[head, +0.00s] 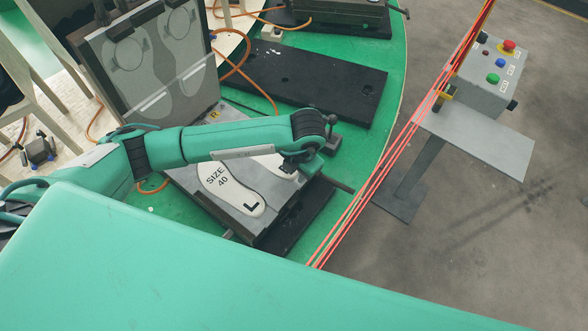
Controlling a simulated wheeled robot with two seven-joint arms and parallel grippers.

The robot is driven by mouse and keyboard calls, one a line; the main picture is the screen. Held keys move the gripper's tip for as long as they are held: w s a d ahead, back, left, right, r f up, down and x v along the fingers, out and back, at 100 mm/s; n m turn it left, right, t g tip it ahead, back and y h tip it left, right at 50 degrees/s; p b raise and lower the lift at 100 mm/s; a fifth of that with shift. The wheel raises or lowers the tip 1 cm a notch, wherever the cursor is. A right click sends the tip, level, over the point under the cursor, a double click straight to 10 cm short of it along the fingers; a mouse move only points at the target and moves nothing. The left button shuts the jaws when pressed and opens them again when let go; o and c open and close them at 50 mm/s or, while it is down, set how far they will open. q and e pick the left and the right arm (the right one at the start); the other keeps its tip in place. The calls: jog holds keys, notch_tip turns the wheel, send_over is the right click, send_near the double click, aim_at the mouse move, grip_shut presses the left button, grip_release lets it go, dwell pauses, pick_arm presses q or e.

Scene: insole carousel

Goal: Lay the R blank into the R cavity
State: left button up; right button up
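The open mould's lower plate (192,180) lies on the green carousel table under my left arm. A white insole marked "SIZE 40" and "L" (232,192) lies on its near side. Part of a second white piece (268,161), which looks like the R blank, shows beyond it, under my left gripper (291,168). My forearm and wrist hide most of that piece and the R cavity, so I cannot tell how it sits. My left gripper points down at it; its fingers are too small and dark to judge. My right gripper is not in view.
The raised mould lid (137,90) stands at the upper left. A black plate (300,82) and orange hoses lie behind. Red lines (392,150) run diagonally along the table's right side. A control box (489,80) stands beyond them on a grey stand.

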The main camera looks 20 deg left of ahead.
pick_arm(q)
notch_tip(320, 180, up, 13)
jog(key=d+b, duration=0.1)
jog(key=b, duration=0.1)
jog(key=shift+s, duration=0.35)
jog(key=shift+d+f, duration=0.1)
jog(key=shift+f, duration=0.05)
